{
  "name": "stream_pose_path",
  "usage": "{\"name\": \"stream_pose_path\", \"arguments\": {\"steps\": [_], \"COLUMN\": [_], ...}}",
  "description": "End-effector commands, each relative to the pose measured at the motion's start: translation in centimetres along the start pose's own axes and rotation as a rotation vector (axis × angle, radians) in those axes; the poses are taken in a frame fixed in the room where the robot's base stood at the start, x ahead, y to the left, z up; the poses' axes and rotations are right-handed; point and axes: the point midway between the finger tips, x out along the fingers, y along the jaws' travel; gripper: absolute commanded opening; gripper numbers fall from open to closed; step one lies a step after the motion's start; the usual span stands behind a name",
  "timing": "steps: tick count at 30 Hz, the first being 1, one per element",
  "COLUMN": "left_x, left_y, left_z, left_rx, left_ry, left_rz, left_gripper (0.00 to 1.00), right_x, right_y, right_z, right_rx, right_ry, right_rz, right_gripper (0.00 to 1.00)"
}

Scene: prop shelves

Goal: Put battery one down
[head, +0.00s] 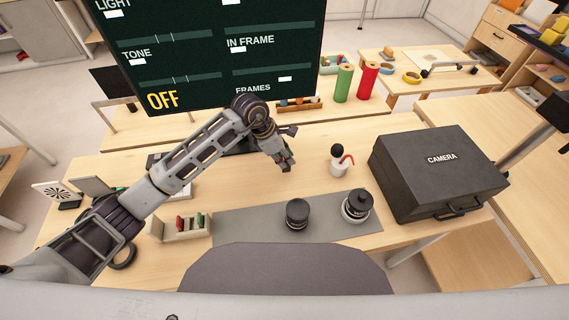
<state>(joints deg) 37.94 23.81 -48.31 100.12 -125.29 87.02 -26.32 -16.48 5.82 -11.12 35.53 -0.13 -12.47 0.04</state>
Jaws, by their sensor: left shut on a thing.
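My left gripper (286,163) reaches in from the left and hangs above the middle of the wooden table, behind the grey mat. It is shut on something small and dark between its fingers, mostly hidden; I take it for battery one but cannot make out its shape. A small holder (182,229) at the left end of the mat has red and green items standing in it; I cannot tell whether they are batteries. My right gripper is not in view.
Two black lens-like cylinders (297,213) stand on the grey mat (246,226). A white bottle with a red spout (341,162) and a black case marked CAMERA (436,172) stand to the right. A large screen (210,50) rises behind. Bare tabletop lies around the gripper.

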Motion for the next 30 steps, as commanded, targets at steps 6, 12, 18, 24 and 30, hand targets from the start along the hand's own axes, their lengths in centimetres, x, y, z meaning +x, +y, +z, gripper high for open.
{"name": "stream_pose_path", "arguments": {"steps": [6, 12, 18, 24, 30], "left_x": [0.1, 1.5, 3.2, 3.5, 3.5], "left_y": [0.0, -0.1, -0.1, 0.0, 0.0], "left_z": [0.0, -0.6, -1.3, -1.4, -1.4], "left_rx": [0.0, -0.001, 0.0, 0.001, 0.001], "left_ry": [-0.001, 0.0, -0.001, -0.001, 0.0], "left_rz": [0.0, -0.002, -0.001, 0.0, 0.0], "left_gripper": [0.0, 0.0, 0.0, 0.0, 0.0], "right_x": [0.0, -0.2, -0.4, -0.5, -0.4], "right_y": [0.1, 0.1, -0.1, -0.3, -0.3], "right_z": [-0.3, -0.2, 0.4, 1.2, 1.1], "right_rx": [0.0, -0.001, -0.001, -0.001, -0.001], "right_ry": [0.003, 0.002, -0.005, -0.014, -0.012], "right_rz": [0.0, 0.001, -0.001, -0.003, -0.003], "right_gripper": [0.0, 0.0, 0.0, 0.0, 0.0]}}
